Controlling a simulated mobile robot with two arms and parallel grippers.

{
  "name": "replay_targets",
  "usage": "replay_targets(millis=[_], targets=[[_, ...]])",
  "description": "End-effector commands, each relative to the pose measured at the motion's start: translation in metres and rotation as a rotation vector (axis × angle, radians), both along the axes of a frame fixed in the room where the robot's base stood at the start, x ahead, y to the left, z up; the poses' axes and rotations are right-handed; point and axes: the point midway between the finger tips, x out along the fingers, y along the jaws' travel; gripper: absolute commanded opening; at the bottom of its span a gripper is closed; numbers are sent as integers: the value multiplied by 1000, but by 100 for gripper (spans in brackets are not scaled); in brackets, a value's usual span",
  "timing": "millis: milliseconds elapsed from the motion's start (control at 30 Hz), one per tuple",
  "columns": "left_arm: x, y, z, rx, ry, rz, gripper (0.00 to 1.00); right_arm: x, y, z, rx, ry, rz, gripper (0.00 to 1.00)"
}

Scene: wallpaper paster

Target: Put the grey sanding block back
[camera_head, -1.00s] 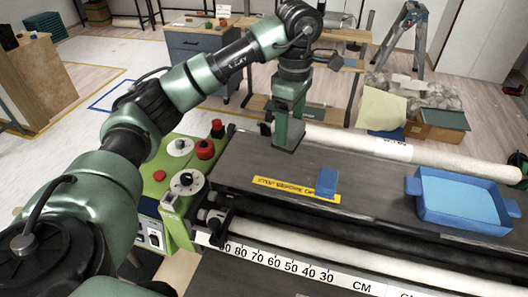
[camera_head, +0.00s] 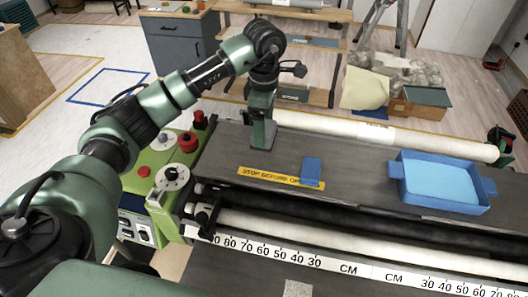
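A light grey speckled block (camera_head: 298,290), which looks like the grey sanding block, lies on the dark surface at the bottom edge, partly cut off. My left gripper (camera_head: 262,140) points down at the back left of the machine's dark top (camera_head: 360,170), well away from the grey block. Its fingers are too small and dark to tell whether they are open or shut. My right gripper is not in view.
A blue block (camera_head: 312,171) stands by the yellow warning label (camera_head: 268,176). A blue tray (camera_head: 440,202) sits at right. White rolls and a centimetre scale (camera_head: 350,268) cross the front. Control knobs (camera_head: 174,178) are at left. The dark top between block and tray is clear.

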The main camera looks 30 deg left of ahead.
Motion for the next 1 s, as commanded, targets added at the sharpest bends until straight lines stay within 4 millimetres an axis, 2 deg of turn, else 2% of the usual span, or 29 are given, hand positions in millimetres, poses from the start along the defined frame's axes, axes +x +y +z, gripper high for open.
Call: replay_targets(millis=[33, 100, 300, 467, 700, 1000], targets=[[-2, 0, -11, -1, 8, 0, 35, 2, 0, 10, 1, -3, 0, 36], [-2, 0, -29, 0, 7, 1, 35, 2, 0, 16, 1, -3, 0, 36], [-1, -1, -66, -1, 3, 0, 35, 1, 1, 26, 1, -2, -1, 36], [-1, 0, -79, -1, 2, 0, 35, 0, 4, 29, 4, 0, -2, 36], [-1, 0, -110, -1, 2, 0, 35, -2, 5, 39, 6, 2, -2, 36], [0, 0, -114, 0, -1, -1, 35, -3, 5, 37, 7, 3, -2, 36]])
